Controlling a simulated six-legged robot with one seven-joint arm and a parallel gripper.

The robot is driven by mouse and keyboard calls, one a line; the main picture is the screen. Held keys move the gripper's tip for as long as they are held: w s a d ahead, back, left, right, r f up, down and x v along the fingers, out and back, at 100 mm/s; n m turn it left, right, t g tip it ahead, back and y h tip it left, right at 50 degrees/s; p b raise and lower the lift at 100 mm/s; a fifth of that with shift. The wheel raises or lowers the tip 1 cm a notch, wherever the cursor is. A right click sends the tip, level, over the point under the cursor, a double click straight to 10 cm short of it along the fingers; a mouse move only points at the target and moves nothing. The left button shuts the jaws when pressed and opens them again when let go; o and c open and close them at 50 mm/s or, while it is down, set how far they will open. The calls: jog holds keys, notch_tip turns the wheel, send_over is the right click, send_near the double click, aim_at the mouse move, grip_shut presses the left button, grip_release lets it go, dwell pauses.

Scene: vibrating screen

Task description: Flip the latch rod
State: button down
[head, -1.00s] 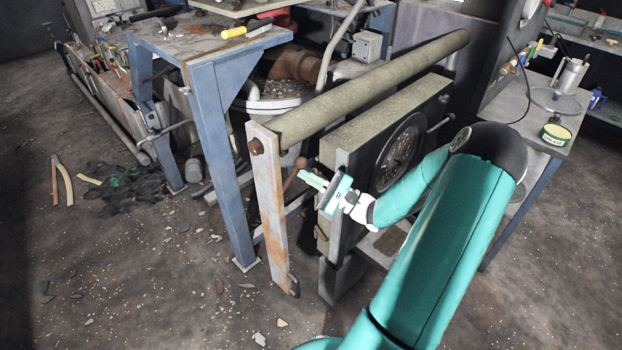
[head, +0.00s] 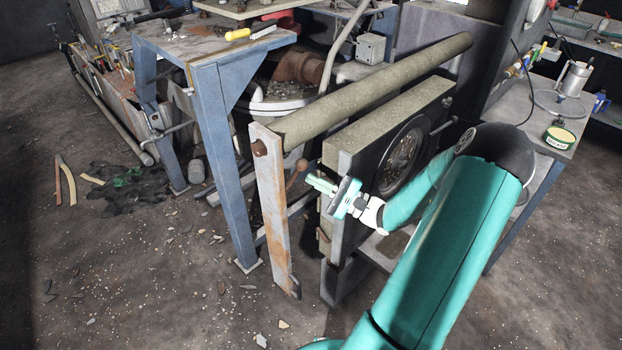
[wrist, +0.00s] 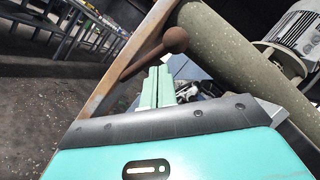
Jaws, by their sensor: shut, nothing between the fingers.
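The latch rod, a rusty brown rod with a round ball end (wrist: 174,40), shows just beyond my fingertips in the wrist view. In the head view its ball end (head: 301,165) stands out between the rusty upright bar (head: 271,215) and the grey framed panel. My gripper (head: 312,182) is shut and empty, with its fingers pointing left toward the rod. In the wrist view my gripper's green fingers (wrist: 158,72) lie together just below the ball. I cannot tell whether they touch it. The rod's far end meets the upright bar, partly out of clear sight.
A thick grey-green roller (head: 370,90) runs above the panel (head: 390,120) with its round dark window. A blue steel table (head: 215,100) stands to the left. A side bench (head: 565,105) with a tin is at the right. The floor in front is open, with scattered chips.

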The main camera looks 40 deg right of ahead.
jog(key=v, duration=1.2)
jog(key=shift+w, duration=0.1)
jog(key=w+a+r+n+g+y, duration=0.1)
jog(key=a+r+n+g, duration=0.1)
jog(key=a+n+g, duration=0.35)
jog(key=w+a+r+n+g, duration=0.2)
jog(key=a+g, duration=0.4)
jog(key=a, duration=0.4)
jog(key=w+a+r+n+g+y, duration=0.1)
jog(key=a+r+n+g, duration=0.25)
jog(key=a+g, duration=0.35)
jog(key=s+a+r+n+t+h, duration=0.4)
jog(key=s+a+r+n+h, duration=0.2)
jog(key=a+r+n+h, duration=0.3)
jog(key=a+r+h, duration=0.2)
jog(key=a, duration=0.1)
jog(key=shift+a+r, duration=0.2)
jog(key=shift+a, duration=0.05)
jog(key=shift+d+t, duration=0.2)
jog(key=shift+t, duration=0.05)
